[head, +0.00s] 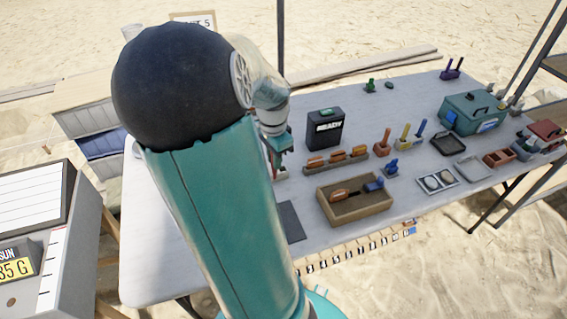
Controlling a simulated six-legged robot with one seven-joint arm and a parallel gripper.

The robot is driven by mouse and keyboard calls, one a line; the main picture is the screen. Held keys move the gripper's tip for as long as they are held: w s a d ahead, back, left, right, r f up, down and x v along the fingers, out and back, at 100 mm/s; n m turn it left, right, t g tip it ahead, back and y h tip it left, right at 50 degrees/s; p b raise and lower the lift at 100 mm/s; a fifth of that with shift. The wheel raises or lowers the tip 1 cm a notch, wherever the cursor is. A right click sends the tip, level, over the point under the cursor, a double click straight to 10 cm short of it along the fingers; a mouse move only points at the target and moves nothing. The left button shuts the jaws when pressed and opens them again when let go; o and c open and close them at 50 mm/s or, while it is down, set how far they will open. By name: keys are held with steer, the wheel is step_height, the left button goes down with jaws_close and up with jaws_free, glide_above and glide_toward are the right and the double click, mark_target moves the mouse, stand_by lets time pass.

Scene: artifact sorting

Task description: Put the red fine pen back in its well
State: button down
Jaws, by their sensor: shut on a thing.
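My gripper (277,158) points down over the left part of the table, partly hidden behind my own arm. It is shut on a thin reddish thing, seemingly the red fine pen (274,160), which is small and mostly hidden. A small pale and red item (281,174) shows on the table just below the gripper; I cannot tell whether it is the pen's well, or whether the pen touches it.
A black box marked READY (325,129) stands right of the gripper. A rack with orange-brown pieces (336,160) and an open wooden tray (354,208) are nearby. A dark flat mat (290,222) lies in front. Coloured holders and a teal toolbox (474,112) fill the right side.

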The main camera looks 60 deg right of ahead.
steer(key=shift+w+d+f, duration=0.5)
steer(key=shift+d+f, duration=1.45)
steer(key=shift+f, duration=0.1)
steer(key=shift+w+d+f, duration=0.55)
steer(key=shift+d+f, duration=1.4)
steer(key=shift+f, duration=0.05)
steer(key=shift+w+d+f, duration=0.5)
steer(key=shift+d+f, duration=1.45)
steer(key=shift+f, duration=0.1)
steer(key=shift+f, duration=0.2)
steer(key=c, duration=1.4)
jaws_free()
steer(key=shift+o, duration=0.2)
step_height(320, 180, up, 12)
steer(key=shift+r, duration=0.2)
